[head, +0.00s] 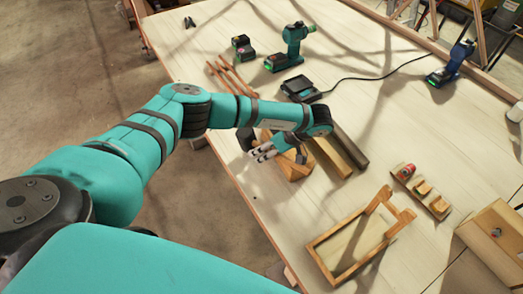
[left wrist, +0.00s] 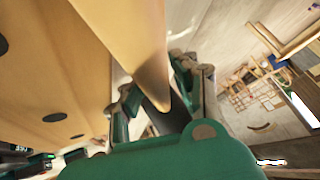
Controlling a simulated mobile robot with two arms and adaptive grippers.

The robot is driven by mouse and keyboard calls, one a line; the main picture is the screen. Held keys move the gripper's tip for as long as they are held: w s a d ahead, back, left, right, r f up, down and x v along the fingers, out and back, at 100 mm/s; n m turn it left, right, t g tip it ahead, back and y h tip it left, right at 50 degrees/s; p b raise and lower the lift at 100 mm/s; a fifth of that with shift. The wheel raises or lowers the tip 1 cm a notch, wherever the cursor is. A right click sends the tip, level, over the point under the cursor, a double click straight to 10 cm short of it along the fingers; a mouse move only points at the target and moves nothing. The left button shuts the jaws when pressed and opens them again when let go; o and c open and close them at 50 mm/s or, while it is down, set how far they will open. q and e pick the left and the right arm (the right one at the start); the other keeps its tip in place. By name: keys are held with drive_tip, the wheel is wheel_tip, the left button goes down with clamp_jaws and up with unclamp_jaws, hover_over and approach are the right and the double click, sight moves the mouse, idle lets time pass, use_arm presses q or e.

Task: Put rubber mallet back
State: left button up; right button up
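My left gripper (head: 262,152) hangs over the left part of the worktable, beside a brown wooden block (head: 297,171). In the left wrist view the fingers (left wrist: 160,92) stand apart. A rounded wooden piece (left wrist: 140,40) reaches down from the top edge to between them, with a dark strip below its end. I cannot tell whether the fingers touch it. A small black shape (head: 246,138) shows just behind the fingers in the head view; it may be the rubber mallet's head, but my arm hides much there. My right gripper is out of view.
Two bars (head: 333,156) lie right of the block. A black charger (head: 300,88), a green drill (head: 290,48) and thin laths (head: 228,75) lie farther back. A wooden frame (head: 350,240) and a small rack (head: 422,190) stand at the right. The near left tabletop is bare.

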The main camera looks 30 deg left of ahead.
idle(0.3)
use_arm(q)
drive_tip(key=shift+r+p, duration=0.35)
drive_tip(key=shift+p, duration=0.05)
drive_tip(key=shift+r+p, duration=0.5)
drive_tip(key=shift+p, duration=0.05)
drive_tip(key=shift+w+d+r+b, duration=0.25)
drive_tip(key=shift+d+b, duration=0.3)
drive_tip(key=shift+b, duration=0.25)
drive_tip(key=b+v, duration=0.1)
drive_tip(key=v, duration=0.9)
drive_tip(key=shift+s+d+r, duration=0.1)
drive_tip(key=shift+d+r, duration=0.05)
drive_tip(key=shift+r, duration=0.05)
